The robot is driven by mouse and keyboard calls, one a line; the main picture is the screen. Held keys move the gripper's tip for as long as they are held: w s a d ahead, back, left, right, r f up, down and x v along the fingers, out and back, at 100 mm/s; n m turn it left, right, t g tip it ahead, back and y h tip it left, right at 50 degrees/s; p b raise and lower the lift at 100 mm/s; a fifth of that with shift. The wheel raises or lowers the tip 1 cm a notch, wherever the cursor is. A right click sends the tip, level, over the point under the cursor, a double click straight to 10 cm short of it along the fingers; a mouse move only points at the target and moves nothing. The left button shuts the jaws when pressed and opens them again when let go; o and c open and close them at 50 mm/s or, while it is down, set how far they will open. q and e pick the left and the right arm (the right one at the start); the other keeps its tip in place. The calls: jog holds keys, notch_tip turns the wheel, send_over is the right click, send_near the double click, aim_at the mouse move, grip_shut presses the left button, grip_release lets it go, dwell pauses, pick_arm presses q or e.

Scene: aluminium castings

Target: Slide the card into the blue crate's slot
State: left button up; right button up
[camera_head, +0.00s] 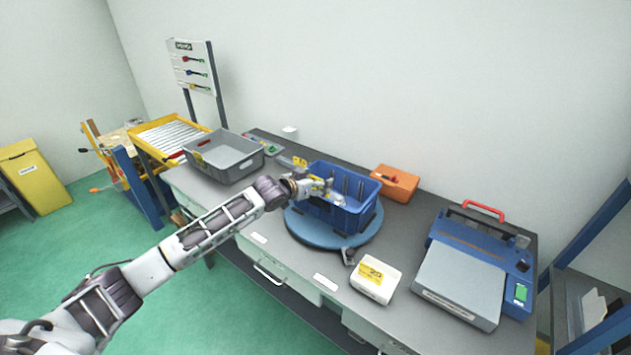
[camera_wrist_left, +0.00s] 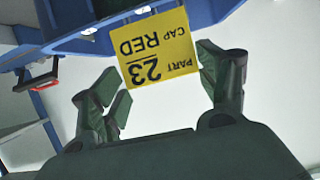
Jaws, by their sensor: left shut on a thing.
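The blue crate (camera_head: 345,213) stands on a round blue turntable (camera_head: 300,230) on the grey bench. My left gripper (camera_head: 316,187) is at the crate's left side, close to its wall, in the head view. The slot is not clearly visible, and I cannot tell whether the card touches the crate. My right gripper is not in view.
A grey bin (camera_head: 225,160) stands on the bench left of the crate. An orange case (camera_head: 394,184) is behind right, a white box with a yellow label (camera_head: 375,281) in front right, and a blue-grey machine (camera_head: 465,275) farther right.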

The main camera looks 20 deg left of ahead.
pick_arm(q)
jog(key=shift+f, duration=0.1)
dwell(0.4)
jog(key=shift+f+b, duration=1.2)
jog(key=shift+f, duration=1.5)
dwell(0.9)
jog(key=o, duration=0.9)
jog(key=shift+c, duration=0.2)
jog(key=shift+s, duration=0.15)
jog(key=v, duration=1.1)
jog(key=shift+s+a+r, duration=0.2)
jog(key=shift+s, duration=0.1)
dwell(0.7)
